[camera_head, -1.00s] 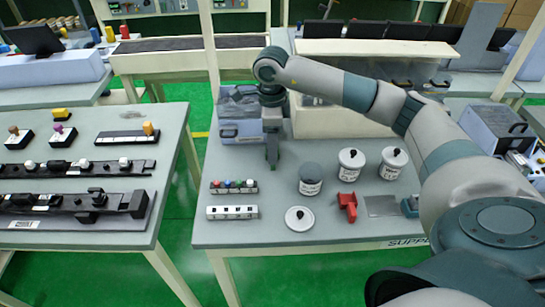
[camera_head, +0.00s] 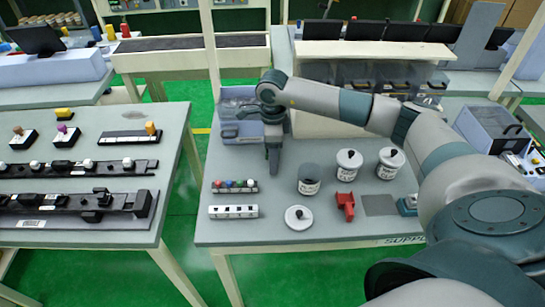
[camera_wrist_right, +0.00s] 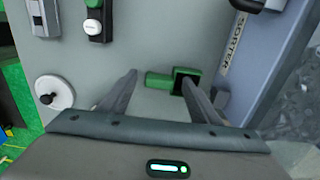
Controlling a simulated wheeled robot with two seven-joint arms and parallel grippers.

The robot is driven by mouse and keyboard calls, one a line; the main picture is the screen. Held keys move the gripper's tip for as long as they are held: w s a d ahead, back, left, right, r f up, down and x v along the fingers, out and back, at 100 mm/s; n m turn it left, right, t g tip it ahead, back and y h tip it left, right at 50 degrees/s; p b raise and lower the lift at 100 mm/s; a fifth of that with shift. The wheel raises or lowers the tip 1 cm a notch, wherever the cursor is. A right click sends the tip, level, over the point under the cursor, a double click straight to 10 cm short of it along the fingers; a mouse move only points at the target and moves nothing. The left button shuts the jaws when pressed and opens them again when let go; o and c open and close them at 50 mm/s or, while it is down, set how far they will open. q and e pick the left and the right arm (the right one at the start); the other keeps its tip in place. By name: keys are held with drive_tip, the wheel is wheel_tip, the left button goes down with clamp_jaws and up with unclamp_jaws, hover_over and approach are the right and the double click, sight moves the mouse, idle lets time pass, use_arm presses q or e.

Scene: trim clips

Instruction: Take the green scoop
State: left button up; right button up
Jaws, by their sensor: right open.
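The green scoop (camera_wrist_right: 159,80) shows in the right wrist view on the grey table, with a block-like green part and a dark square opening. It lies just ahead of my right gripper (camera_wrist_right: 160,79), mostly between the two fingertips; the right fingertip overlaps its dark-opening end. The fingers are spread wide and do not grip it. In the head view my right gripper (camera_head: 273,163) points down over the table's back left, and the scoop cannot be made out there. I cannot tell how far the fingertips are above the table. My left gripper is not in view.
A blue-grey box (camera_head: 238,131) stands behind the gripper. Two racks (camera_head: 233,211), a lid (camera_head: 298,217), several canisters (camera_head: 310,178) and a red scoop (camera_head: 346,206) share the table. Another table (camera_head: 60,232) with black rails stands at left.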

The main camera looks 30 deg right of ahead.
drive_tip(key=c, duration=1.3)
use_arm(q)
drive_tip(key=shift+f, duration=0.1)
use_arm(e)
drive_tip(key=shift+o, duration=0.2)
drive_tip(key=shift+r, duration=0.1)
